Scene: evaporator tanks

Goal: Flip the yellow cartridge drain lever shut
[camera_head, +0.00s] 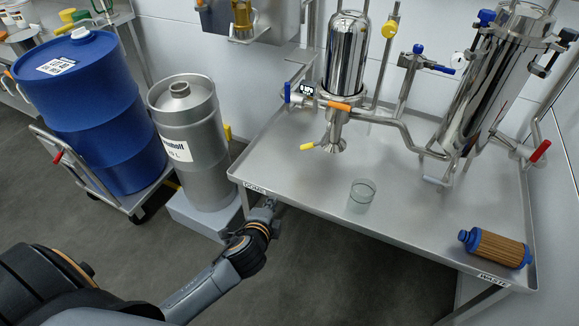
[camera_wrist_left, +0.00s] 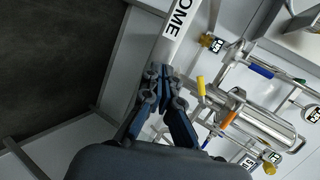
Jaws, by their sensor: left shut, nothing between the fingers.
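The yellow lever (camera_head: 309,146) sticks out to the left from the drain fitting below the steel vessel, above the table. It also shows in the left wrist view (camera_wrist_left: 201,87), to the right of my fingers. My left gripper (camera_head: 268,208) is at the table's front left corner, below and left of the lever and apart from it. In the left wrist view my left gripper (camera_wrist_left: 163,74) is shut and empty, with its fingertips by the labelled table edge. The far side of the drain valve is hidden. My right gripper is in neither view.
An orange lever (camera_head: 339,106) and a blue lever (camera_head: 287,92) are close to the yellow one. A glass beaker (camera_head: 361,196) and a blue-capped filter cartridge (camera_head: 497,247) are on the steel table (camera_head: 420,222). A steel keg (camera_head: 190,125) stands left of the table.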

